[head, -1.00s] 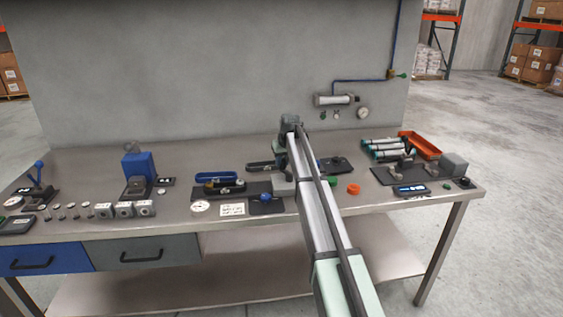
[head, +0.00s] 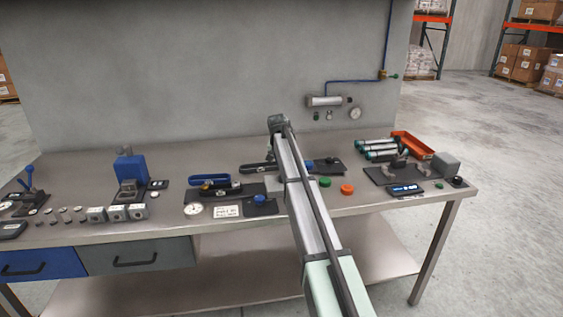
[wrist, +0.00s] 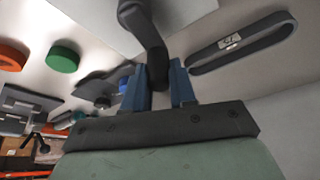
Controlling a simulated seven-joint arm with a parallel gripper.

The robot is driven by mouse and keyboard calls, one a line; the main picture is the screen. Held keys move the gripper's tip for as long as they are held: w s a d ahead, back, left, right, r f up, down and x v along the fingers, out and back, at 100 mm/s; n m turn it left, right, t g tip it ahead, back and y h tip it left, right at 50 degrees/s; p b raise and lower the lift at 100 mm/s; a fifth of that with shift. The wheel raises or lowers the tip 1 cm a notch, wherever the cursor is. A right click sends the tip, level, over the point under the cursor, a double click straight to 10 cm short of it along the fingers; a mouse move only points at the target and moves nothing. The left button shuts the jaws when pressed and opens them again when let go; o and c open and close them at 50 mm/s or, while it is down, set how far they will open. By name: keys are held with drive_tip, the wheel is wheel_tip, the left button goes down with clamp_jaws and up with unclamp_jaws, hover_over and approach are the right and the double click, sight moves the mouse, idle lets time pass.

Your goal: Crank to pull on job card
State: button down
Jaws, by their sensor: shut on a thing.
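My gripper (wrist: 158,88) has its two blue fingers on either side of a dark bent crank handle (wrist: 140,18) and is shut on it. The crank runs up past a pale grey block (wrist: 185,10) in the wrist view. In the head view my arm hides the fingers and crank, and its far end is over the middle back of the bench.
A black looped belt with a tag (wrist: 240,45) lies close to the fingers. An orange tray (head: 412,145) stands at the back right.

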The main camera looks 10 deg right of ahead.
idle(0.4)
drive_tip(key=c, duration=0.9)
unclamp_jaws()
drive_tip(key=v, duration=1.3)
drive_tip(key=shift+s+r, duration=0.1)
drive_tip(key=shift+r, duration=0.3)
drive_tip(key=shift+a, duration=0.1)
